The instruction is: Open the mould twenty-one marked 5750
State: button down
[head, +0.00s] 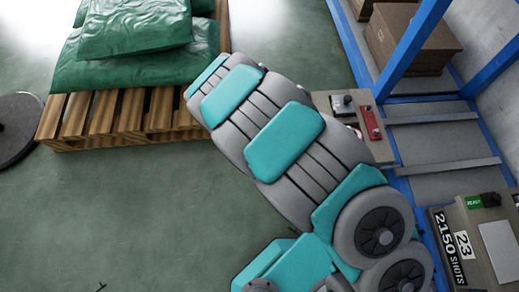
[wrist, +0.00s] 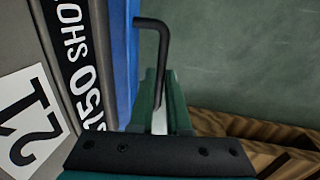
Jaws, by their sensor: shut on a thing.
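In the wrist view, my gripper (wrist: 158,108) is shut on a black bent rod (wrist: 162,62), shaped like a hex key, its short end pointing left. Left of it is a grey surface with a white plate (wrist: 30,115) reading 21, turned in the picture, and a black strip (wrist: 78,60) with white figures and SHOTS. The start of that number is cut off, so I cannot read it whole. In the head view, my arm hides the gripper. A grey-beige unit (head: 380,150) with a black knob and a red label (head: 370,121) shows partly behind the arm.
Another unit marked 23 and 2150 SHOTS (head: 449,249) with a green label stands at the lower right. Blue frame posts (head: 412,45) and a cardboard box (head: 415,38) are at the right. A wooden pallet (head: 125,118) with green sacks is at upper left. The floor at lower left is clear.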

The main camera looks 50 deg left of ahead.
jog(key=c, duration=0.9)
grip_release()
jog(key=r, duration=0.5)
jog(key=s+a+r, duration=0.1)
jog(key=r, duration=0.1)
jog(key=shift+s+r, duration=0.1)
jog(key=shift+r, duration=0.2)
